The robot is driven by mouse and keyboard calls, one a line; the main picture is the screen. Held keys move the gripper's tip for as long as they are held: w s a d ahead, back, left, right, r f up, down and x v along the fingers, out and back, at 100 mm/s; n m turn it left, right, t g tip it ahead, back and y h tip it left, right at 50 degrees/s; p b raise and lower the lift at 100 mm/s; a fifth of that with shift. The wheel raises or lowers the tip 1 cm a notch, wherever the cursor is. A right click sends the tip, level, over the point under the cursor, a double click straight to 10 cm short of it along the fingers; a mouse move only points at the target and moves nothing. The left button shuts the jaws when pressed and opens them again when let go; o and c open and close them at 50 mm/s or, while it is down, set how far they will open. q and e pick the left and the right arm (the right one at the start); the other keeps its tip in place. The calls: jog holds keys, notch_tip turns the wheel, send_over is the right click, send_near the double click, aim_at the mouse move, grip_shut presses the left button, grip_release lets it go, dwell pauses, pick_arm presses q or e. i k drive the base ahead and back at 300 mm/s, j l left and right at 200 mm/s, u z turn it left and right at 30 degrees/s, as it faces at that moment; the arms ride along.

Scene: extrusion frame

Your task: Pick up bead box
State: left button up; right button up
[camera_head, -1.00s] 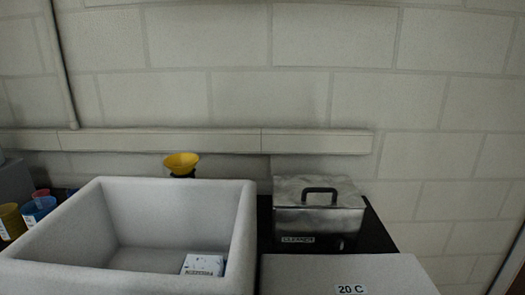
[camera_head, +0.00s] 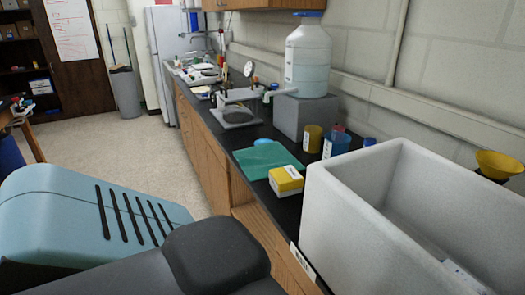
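A small yellow and white box (camera_head: 286,181) stands on the black counter, between the green mat and the large white tub. I cannot read its label, so I cannot tell whether it is the bead box. Something pale with dark marks (camera_head: 452,268) shows low inside the white tub (camera_head: 345,215), at the lower right; most of it is hidden or cut off. Neither of my grippers is in view.
Open floor (camera_head: 110,145) lies left of the wooden cabinets.

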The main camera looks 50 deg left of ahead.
aim_at(285, 182)
jog(key=u, duration=1.6)
jog(key=i+j, duration=0.15)
jog(key=j, duration=0.25)
jog(key=i+j, duration=0.1)
jog(key=j, duration=0.35)
jog(key=i+j, duration=0.15)
jog(key=j, duration=0.25)
jog(key=i+j, duration=0.1)
jog(key=j, duration=0.3)
jog(key=z, duration=1.05)
